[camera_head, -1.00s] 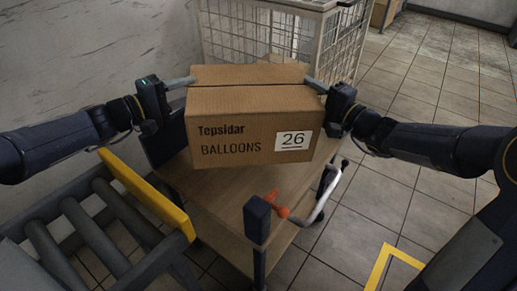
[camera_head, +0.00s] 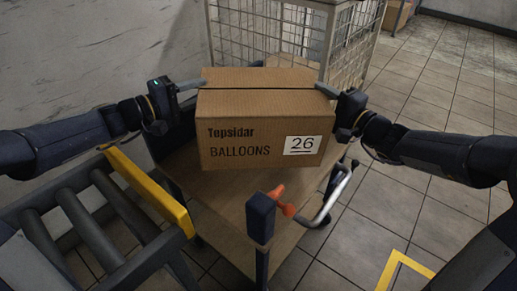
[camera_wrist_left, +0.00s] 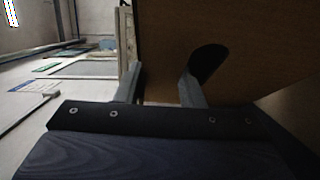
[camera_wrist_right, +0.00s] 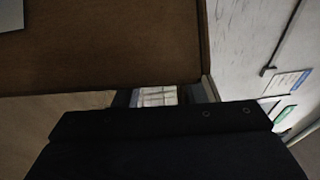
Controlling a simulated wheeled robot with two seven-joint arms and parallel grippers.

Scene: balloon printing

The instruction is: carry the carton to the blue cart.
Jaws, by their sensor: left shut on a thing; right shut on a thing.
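The brown carton (camera_head: 265,140), marked "Tepsidar BALLOONS" and 26, is upright between my two grippers. It is over the wooden deck (camera_head: 215,195) of the cart with dark blue posts (camera_head: 260,218). I cannot tell whether it touches the deck. My left gripper (camera_head: 187,86) is shut on the carton's left side; in the left wrist view one finger enters the dark hand hole (camera_wrist_left: 208,63) in the carton wall (camera_wrist_left: 240,30). My right gripper (camera_head: 326,91) is shut on the right side; the carton (camera_wrist_right: 110,45) hides most of its fingers in the right wrist view.
A roller conveyor with a yellow end bar (camera_head: 150,190) stands at the left, close to the cart. A wire cage (camera_head: 265,40) stands behind the carton. An orange-tipped lever and curved metal handle (camera_head: 330,200) are at the cart's near right. Tiled floor (camera_head: 390,200) is open at the right.

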